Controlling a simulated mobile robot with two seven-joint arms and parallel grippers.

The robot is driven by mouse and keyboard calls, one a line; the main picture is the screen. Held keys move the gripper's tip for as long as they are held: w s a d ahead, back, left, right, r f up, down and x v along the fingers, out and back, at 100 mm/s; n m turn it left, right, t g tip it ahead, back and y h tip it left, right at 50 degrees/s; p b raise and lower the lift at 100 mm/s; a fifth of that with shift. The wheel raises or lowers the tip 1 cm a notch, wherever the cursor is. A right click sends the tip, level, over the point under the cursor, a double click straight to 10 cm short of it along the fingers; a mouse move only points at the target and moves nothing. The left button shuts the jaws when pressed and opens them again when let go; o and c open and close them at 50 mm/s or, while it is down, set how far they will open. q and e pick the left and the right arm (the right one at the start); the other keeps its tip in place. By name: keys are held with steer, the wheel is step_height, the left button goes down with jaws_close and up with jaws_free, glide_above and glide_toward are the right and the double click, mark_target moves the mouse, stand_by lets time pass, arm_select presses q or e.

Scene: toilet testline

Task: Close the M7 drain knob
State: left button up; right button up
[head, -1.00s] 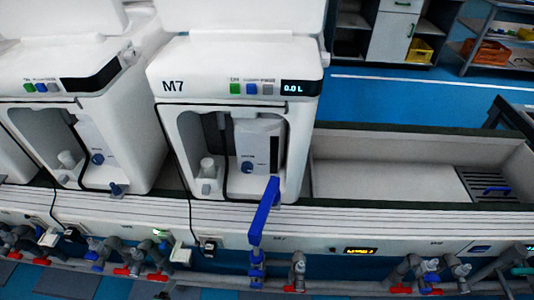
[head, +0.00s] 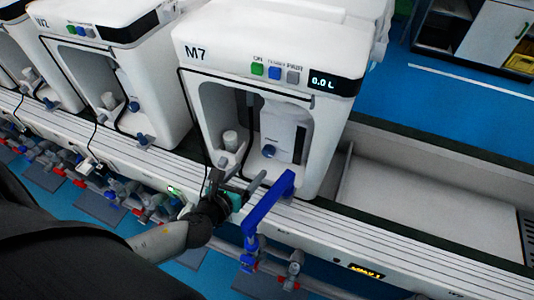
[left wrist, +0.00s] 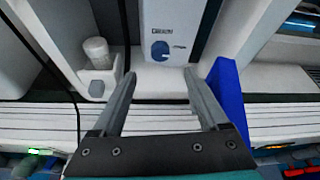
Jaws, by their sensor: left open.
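The M7 unit (head: 270,60) is a white cabinet with an open front bay. A round blue knob (head: 268,151) sits on the white box inside the bay; it also shows in the left wrist view (left wrist: 160,49), beyond my fingertips. A long blue lever-like piece (head: 270,198) rises in front of the bay from the pipe below. I cannot tell which blue part is the drain knob. My left gripper (head: 237,182) is open and empty, left of the blue piece at the bay's front edge. In the left wrist view (left wrist: 160,73) the blue piece stands beside the right finger.
A small white bottle (left wrist: 97,52) stands at the left of the bay. Pipes with red and blue valves (head: 150,203) run below the grooved white ledge (head: 390,235). A similar unit (head: 120,85) stands to the left. An empty open trough (head: 430,190) lies to the right.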

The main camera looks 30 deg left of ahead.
mark_target(267, 153)
arm_select(q)
steer(key=b+x, duration=0.2)
steer(key=x, duration=0.7)
steer(key=shift+w+d+f, duration=0.1)
steer(key=shift+w, duration=0.05)
steer(key=shift+b+x, duration=0.5)
steer(key=shift+x, duration=0.6)
arm_select(e)
steer(key=shift+w+a+f, duration=0.1)
steer(key=shift+w+a, duration=0.1)
steer(key=shift+w, duration=0.75)
steer(key=shift+w+a+f, duration=0.1)
steer(key=shift+w+a, duration=0.05)
steer(key=shift+w, duration=0.8)
steer(key=shift+w+a, duration=0.2)
steer(key=shift+w, duration=0.75)
arm_select(q)
jaws_close()
